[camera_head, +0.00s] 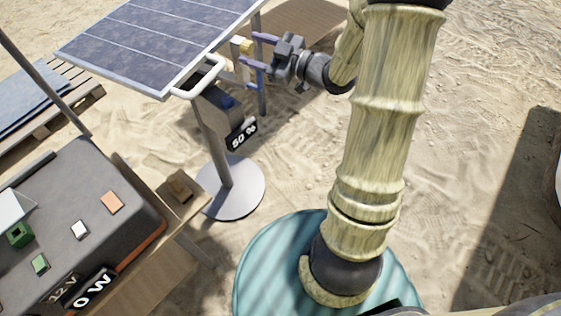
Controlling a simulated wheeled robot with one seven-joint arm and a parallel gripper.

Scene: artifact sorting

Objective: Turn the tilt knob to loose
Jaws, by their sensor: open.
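A tilted solar panel (160,40) stands on a grey post (212,145) with a round base (243,190). A dark box (216,112) with a small blue knob (227,101) sits below the panel. A small yellow part (246,46) shows by the panel's right edge. I cannot tell for certain which of these is the tilt knob. My gripper (252,52) is open, its two purple-blue fingers pointing left beside the panel edge. The yellow part appears near or between the fingertips; contact cannot be made out.
A label reading "50 %" (242,134) is by the post. A table (150,270) at lower left carries a dark case (75,215) with small coloured blocks and a "0 W" label (95,291). A wooden pallet (82,84) lies at left.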

